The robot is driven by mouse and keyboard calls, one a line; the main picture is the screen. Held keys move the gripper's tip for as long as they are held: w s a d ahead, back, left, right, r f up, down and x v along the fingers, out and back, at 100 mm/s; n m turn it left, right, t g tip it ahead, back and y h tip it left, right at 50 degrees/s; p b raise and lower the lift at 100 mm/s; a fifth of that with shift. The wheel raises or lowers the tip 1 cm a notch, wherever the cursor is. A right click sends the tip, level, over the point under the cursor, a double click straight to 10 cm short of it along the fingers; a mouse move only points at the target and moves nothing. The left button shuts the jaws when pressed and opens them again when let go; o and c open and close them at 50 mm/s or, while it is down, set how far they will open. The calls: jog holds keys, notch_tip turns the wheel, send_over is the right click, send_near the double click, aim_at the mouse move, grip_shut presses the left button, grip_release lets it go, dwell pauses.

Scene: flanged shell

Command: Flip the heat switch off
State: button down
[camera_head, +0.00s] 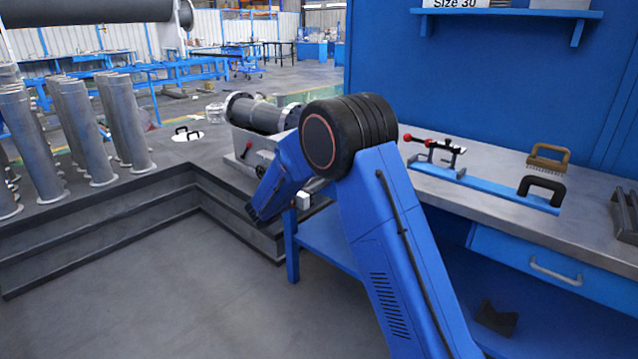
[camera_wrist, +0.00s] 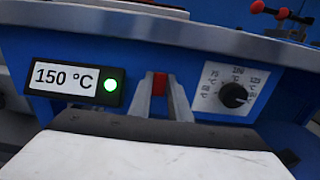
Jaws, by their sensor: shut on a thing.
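The heat switch (camera_wrist: 160,80) is a small red piece on the blue front panel (camera_wrist: 140,50) in the wrist view. My gripper (camera_wrist: 160,92) is shut on it, with one grey finger on each side. Only the switch's face between the fingers shows, so I cannot tell its position. To its left a display (camera_wrist: 66,77) reads 150 °C, and the round light (camera_wrist: 111,85) beside it glows green. In the head view my arm hides the gripper and the switch.
A black dial (camera_wrist: 233,94) sits on a white scale right of the switch. Grey pipes (camera_head: 85,125) stand at the left. The floor (camera_head: 130,300) at front left is clear.

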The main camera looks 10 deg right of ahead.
jog(key=shift+a+f+t+h, duration=0.1)
jog(key=shift+f+t+h, duration=0.25)
jog(key=shift+t+h, duration=0.4)
jog(key=shift+f+t+h, duration=0.35)
jog(key=shift+t+h, duration=0.1)
jog(key=shift+h, duration=0.5)
jog(key=c, duration=1.6)
grip_release()
jog(key=shift+c, duration=0.2)
jog(key=v, duration=1.7)
jog(key=shift+s, duration=0.2)
jog(key=shift+a, duration=0.15)
